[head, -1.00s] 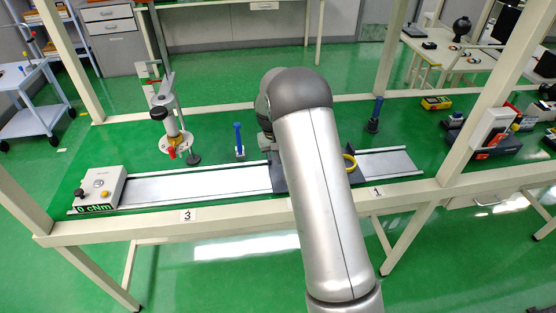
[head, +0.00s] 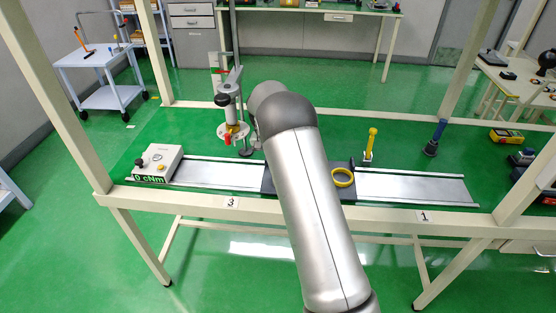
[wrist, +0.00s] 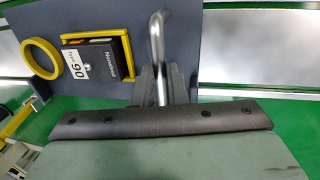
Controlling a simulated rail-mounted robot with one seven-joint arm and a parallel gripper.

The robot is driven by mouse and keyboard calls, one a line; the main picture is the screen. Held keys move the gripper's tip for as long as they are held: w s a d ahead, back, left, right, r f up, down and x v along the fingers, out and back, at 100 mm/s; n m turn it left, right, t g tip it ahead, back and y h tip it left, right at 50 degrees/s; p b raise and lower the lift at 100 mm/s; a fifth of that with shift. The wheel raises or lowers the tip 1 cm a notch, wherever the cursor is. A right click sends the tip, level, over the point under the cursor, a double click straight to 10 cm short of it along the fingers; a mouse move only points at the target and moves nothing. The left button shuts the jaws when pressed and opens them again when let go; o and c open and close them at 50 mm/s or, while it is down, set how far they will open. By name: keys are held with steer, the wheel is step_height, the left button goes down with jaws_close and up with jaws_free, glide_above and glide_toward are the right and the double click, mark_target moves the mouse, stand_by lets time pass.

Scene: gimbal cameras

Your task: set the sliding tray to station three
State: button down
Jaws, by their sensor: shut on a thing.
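The sliding tray is a dark plate (head: 268,181) on the pale rail track (head: 415,188), partly hidden behind my arm in the head view. It lies between the station 3 label (head: 231,202) and the station 1 label (head: 424,216), its left end just right of the 3. In the wrist view the tray (wrist: 225,45) carries a metal bar handle (wrist: 158,60). My gripper (wrist: 165,85) is shut on that handle. The head view hides my gripper behind my arm. Any label between 3 and 1 is hidden too.
A yellow ring (wrist: 40,58) and a yellow-and-black box (wrist: 95,52) sit on the tray. A readout box (head: 158,163) stands at the track's left end. Behind the track are a clamp stand (head: 232,110), a yellow lever (head: 371,145) and a blue post (head: 437,137).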

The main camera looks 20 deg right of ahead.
steer(key=shift+w+a+r, duration=0.1)
steer(key=c, duration=1.5)
jaws_free()
steer(key=shift+o, duration=0.2)
